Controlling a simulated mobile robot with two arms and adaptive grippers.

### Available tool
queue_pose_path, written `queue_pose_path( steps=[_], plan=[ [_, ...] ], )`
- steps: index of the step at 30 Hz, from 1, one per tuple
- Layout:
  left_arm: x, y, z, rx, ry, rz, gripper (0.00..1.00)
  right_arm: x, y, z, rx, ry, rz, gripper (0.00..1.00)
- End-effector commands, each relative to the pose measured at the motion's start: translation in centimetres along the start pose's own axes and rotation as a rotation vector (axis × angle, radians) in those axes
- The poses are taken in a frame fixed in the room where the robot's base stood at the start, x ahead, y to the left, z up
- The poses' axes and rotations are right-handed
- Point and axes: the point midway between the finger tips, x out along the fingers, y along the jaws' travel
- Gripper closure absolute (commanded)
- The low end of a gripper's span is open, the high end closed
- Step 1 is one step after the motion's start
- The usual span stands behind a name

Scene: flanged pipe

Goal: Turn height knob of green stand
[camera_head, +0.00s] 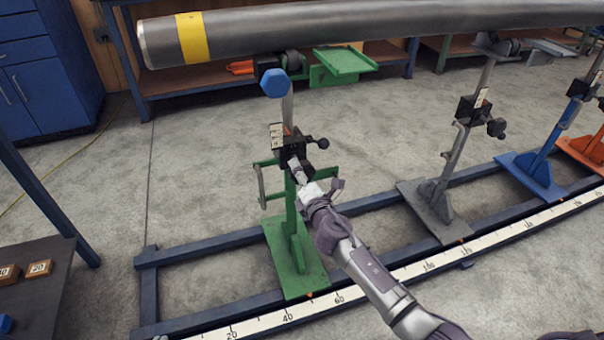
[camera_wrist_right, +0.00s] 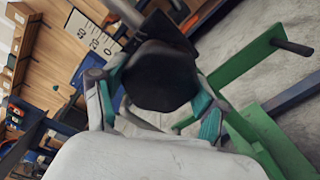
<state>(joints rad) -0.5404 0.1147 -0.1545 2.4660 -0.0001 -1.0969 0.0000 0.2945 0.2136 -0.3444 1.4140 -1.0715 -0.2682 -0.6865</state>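The green stand (camera_head: 291,240) stands upright on the blue floor rails, left of the middle in the head view. Its post carries a black clamp block (camera_head: 289,143) with a number label and a small black side knob (camera_head: 323,143). My right gripper (camera_head: 298,174) reaches the front of the stand just below this block. In the right wrist view a dark, faceted knob (camera_wrist_right: 160,75) sits between my right gripper's teal-padded fingers (camera_wrist_right: 160,98). The pads appear to touch it on both sides. The knob's far side is hidden. My left gripper is not in view.
A long grey pipe (camera_head: 300,27) with a yellow band passes above the stand. A grey stand (camera_head: 440,190), a blue stand (camera_head: 532,165) and an orange stand (camera_head: 588,150) are to the right. A white ruler (camera_head: 400,273) runs along the front rail. Numbered blocks (camera_head: 38,268) lie at lower left.

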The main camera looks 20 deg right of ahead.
Motion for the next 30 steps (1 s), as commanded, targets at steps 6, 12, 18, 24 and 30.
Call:
queue_pose_path(
  steps=[6, 12, 18, 24, 30],
  plan=[
    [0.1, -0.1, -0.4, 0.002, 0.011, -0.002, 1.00, 0.0, 0.0, -0.1, 0.002, 0.001, -0.001, 0.04],
    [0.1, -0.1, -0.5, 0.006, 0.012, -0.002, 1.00, 0.0, 0.0, 0.0, 0.002, 0.000, -0.001, 0.04],
    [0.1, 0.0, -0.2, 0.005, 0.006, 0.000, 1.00, -1.4, -0.1, 0.0, 0.001, 0.000, -0.002, 0.04],
    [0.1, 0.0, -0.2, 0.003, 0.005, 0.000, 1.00, -5.5, -0.1, -0.1, 0.002, 0.003, -0.002, 0.04],
    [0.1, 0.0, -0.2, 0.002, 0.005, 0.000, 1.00, -9.5, -0.1, -0.1, 0.003, 0.002, -0.003, 0.04]
  ],
)
